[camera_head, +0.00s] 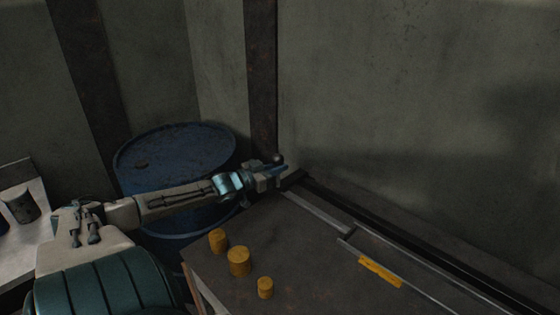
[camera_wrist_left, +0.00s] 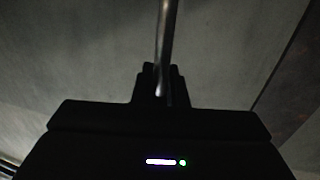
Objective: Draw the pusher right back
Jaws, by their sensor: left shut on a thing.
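My left gripper (camera_head: 279,167) is at the far left corner of the dark table, shut on the pusher's handle. The handle's dark knob (camera_head: 279,158) shows just above the fingers. In the left wrist view a thin upright metal rod (camera_wrist_left: 165,45) stands between the fingers of the left gripper (camera_wrist_left: 161,85). A pale grey bar (camera_head: 318,212), which looks like the pusher, lies along the guide channel, its left end close to the gripper. Where handle and bar join is hidden by the gripper. My right gripper is out of view.
A yellow bar (camera_head: 380,271) lies along the channel's near edge. Three yellow cylinders (camera_head: 238,261) stand on the table's left part. A blue drum (camera_head: 175,155) stands behind my left arm. A wall and rusty post (camera_head: 262,80) rise behind. A dark cylinder (camera_head: 20,207) is at far left.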

